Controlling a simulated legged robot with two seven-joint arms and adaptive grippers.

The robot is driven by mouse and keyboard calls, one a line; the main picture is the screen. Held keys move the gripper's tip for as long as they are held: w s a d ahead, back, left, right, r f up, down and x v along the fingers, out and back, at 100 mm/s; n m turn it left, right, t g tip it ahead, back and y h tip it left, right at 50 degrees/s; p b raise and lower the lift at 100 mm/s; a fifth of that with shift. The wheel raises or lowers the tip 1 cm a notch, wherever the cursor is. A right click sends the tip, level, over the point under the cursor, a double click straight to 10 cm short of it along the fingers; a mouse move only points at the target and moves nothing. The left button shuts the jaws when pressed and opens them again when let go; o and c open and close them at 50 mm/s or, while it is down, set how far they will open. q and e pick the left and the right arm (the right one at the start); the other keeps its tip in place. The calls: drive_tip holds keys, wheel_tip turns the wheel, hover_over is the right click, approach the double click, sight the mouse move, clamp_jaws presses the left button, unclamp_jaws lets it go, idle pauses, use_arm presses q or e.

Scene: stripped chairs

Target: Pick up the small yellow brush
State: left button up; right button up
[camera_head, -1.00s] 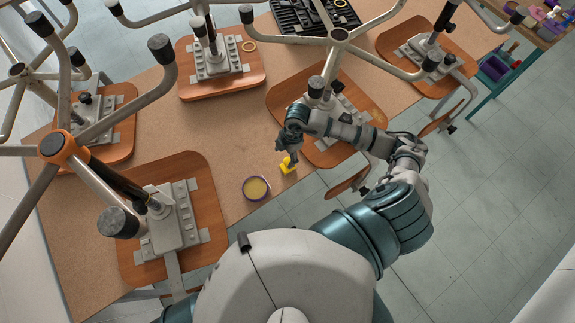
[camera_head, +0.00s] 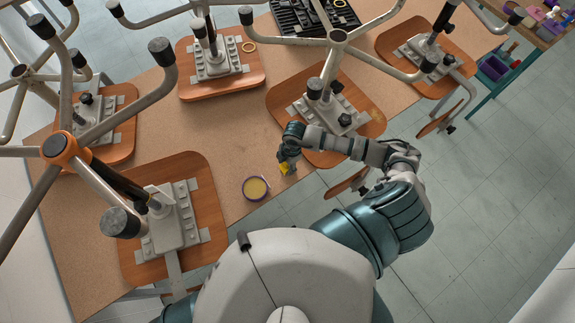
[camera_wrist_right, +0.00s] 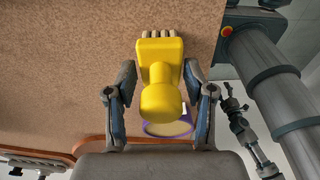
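The small yellow brush (camera_head: 285,169) is at the front edge of the brown table, mostly covered by my right gripper (camera_head: 286,158) in the head view. In the right wrist view the brush (camera_wrist_right: 160,85) shows whole, with a round knob handle towards the camera and pale bristles at the far end. The two fingers of my right gripper (camera_wrist_right: 160,92) stand on either side of it. A gap shows between each finger and the brush, so the gripper is open around it.
Upturned chairs with wooden seats (camera_head: 172,222) and metal legs crowd the brown table (camera_head: 225,140). A chair leg hub (camera_head: 338,38) stands behind my right arm.

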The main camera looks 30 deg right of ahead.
drive_tip(key=shift+d, duration=0.1)
drive_tip(key=c, duration=0.6)
drive_tip(key=shift+c, duration=0.2)
drive_tip(key=shift+r, duration=0.15)
drive_tip(key=shift+r, duration=0.6)
drive_tip(key=shift+s+a+r, duration=0.1)
drive_tip(key=shift+r, duration=0.45)
drive_tip(key=shift+s+a+r, duration=0.1)
drive_tip(key=shift+r, duration=0.4)
drive_tip(key=s+a+b, duration=0.1)
drive_tip(key=s+a, duration=0.2)
drive_tip(key=s, duration=0.4)
drive_tip(key=s+a+r+b, duration=0.1)
drive_tip(key=s+a, duration=0.3)
drive_tip(key=s, duration=0.3)
drive_tip(key=shift+r, duration=0.25)
drive_tip(key=o, duration=0.6)
drive_tip(key=c, duration=0.4)
